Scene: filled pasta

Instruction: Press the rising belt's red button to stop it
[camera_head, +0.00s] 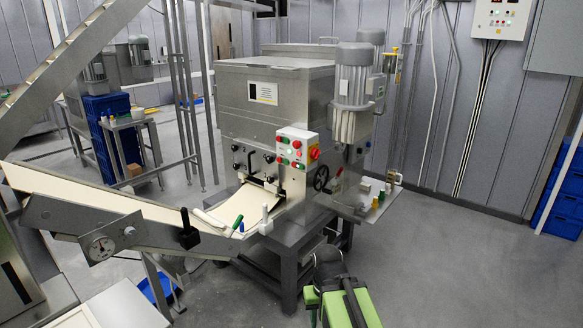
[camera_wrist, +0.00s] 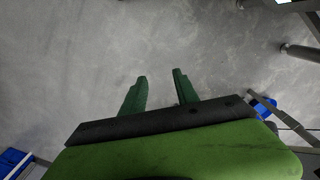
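The rising belt (camera_head: 75,190) is a pale band in a metal frame, running left from the machine. A white control box (camera_head: 297,134) on the machine's front carries red and green buttons and a larger red knob (camera_head: 315,153) on yellow. Another panel with small red and green buttons (camera_head: 502,18) hangs on the back wall. I cannot tell which red button belongs to the belt. My gripper (camera_wrist: 161,78) is open and empty above bare floor in the wrist view. My green arm shows at the bottom of the head view, apart from the control box; its fingertips are unclear there.
The steel machine (camera_head: 262,95) stands on a dark frame. A green-handled tool (camera_head: 237,222) and other small items lie at the belt's lower end. A side shelf (camera_head: 365,205) juts out right. Blue crates (camera_head: 565,195) stand far right. Floor (camera_head: 450,270) at right is clear.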

